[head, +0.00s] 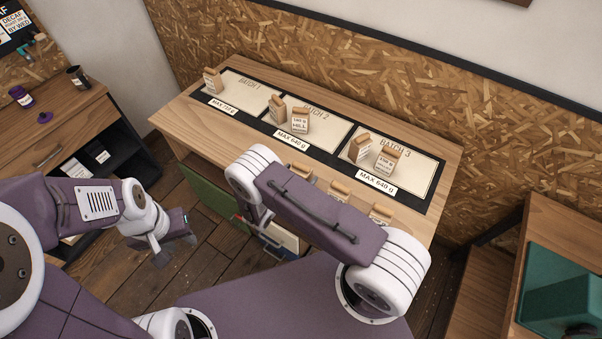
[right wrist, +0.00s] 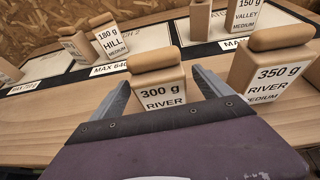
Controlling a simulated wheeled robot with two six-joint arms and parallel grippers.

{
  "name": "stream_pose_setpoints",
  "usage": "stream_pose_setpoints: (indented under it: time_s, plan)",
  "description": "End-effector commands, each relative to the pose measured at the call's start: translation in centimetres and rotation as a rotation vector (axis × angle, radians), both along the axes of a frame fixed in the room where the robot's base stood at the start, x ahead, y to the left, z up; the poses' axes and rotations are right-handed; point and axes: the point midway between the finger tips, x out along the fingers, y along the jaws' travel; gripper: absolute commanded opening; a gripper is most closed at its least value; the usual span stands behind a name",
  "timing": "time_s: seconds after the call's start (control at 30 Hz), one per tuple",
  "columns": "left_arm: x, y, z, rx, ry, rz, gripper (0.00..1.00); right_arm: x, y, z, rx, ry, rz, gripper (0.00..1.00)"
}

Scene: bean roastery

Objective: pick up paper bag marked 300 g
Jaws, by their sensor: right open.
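The paper bag marked 300 g (right wrist: 162,92), labelled River, stands upright on the wooden table in the right wrist view. My right gripper (right wrist: 160,80) is open, with one finger on each side of this bag; I cannot tell whether they touch it. In the head view my right arm covers its own gripper and part of the front row of bags, and the labels there are too small to read. My left gripper (head: 174,246) hangs over the floor left of the table; its jaws are unclear.
A bag marked 350 g (right wrist: 270,72) stands close right of the right gripper. Bags marked 180 g (right wrist: 108,38) and 150 g (right wrist: 243,15) stand behind. The table (head: 178,122) has three marked batch areas holding bags. A green box (head: 562,290) is at right.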

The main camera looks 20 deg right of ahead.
Motion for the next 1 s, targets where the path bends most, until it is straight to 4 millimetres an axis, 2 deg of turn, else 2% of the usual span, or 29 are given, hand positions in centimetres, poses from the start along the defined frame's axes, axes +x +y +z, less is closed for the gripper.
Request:
stream_pose_setpoints:
  time_s: [0.1,0.33,0.37,0.63,0.87,1.0]
  plan:
    - [0.0,0.0,0.6,0.000,0.000,0.000,0.36,0.9,-1.1,-0.4,0.000,0.001,-0.002,0.89]
    - [0.0,0.0,0.5,0.000,0.000,0.000,0.36,1.1,-1.2,-0.7,0.001,0.000,0.001,0.89]
    - [0.0,0.0,0.5,0.000,0.000,0.000,0.36,1.1,-1.2,-0.7,0.001,0.000,0.001,0.84]
    - [0.0,0.0,0.5,0.000,0.000,0.000,0.36,1.1,-1.2,-0.6,0.000,0.000,0.000,0.08]
    - [0.0,0.0,0.5,0.000,0.000,0.000,0.36,1.1,-1.2,-0.5,0.001,-0.001,0.000,0.07]
    - [0.0,0.0,0.2,0.000,0.000,0.000,0.36,1.2,-1.1,0.7,0.001,-0.002,0.000,0.07]
